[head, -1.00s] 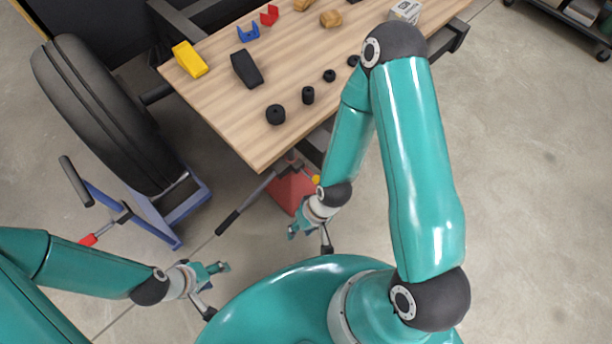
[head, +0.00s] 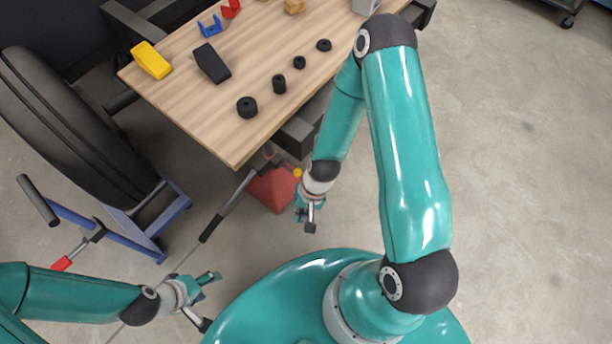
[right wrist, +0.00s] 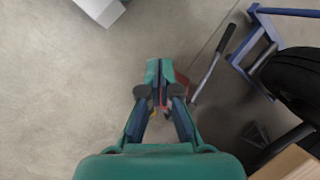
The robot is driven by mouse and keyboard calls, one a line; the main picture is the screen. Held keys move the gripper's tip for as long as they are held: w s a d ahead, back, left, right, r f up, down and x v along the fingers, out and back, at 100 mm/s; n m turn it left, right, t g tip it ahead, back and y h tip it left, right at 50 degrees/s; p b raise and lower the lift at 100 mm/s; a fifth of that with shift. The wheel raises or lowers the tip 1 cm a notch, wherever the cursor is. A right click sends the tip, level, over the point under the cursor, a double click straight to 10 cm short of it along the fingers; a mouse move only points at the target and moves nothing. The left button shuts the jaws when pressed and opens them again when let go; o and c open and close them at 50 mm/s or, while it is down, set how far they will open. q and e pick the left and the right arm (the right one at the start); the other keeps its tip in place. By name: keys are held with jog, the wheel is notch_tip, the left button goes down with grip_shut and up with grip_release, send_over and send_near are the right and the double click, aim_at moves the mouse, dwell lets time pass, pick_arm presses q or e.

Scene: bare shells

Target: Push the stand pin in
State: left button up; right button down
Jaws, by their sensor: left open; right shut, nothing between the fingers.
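The red stand (head: 272,190) is on the floor below the table's near corner. A small yellow knob (head: 297,173) shows at its upper right; I take it for the stand pin, but cannot see how far it sits in. My right gripper (head: 308,222) is shut and empty, just below and right of the knob; I cannot tell whether they touch. In the right wrist view the shut fingers (right wrist: 160,75) hide most of the stand, leaving a sliver of red beside them. My left gripper (head: 208,298) is open and empty, over the floor at lower left.
A long lever with a black grip (head: 211,228) slopes down left from the stand. A blue frame (head: 160,225) and a large tyre (head: 65,125) stand left. The wooden table (head: 190,105) holds black cylinders and coloured blocks.

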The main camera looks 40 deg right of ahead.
jog(key=w+d+f+m+y+b, duration=0.1)
jog(key=w+d+f+m+b, duration=0.2)
jog(key=d+f+m+b, duration=0.65)
pick_arm(q)
notch_tip(320, 180, down, 20)
jog(key=b, duration=0.8)
jog(key=shift+r, duration=0.2)
pick_arm(e)
jog(key=w+d+f+m+t, duration=0.3)
jog(key=d+m, duration=0.2)
jog(key=d, duration=0.2)
jog(key=w+d+f+m+t+y, duration=0.1)
jog(key=w+d+f+m+t, duration=0.2)
jog(key=d, duration=0.4)
jog(key=w+f+m, duration=0.1)
jog(key=m, duration=0.1)
jog(key=shift+w+d+f+m+t, duration=0.25)
jog(key=shift+w+d+m+t, duration=0.05)
jog(key=shift+d+m, duration=0.1)
jog(key=shift+a+f, duration=0.1)
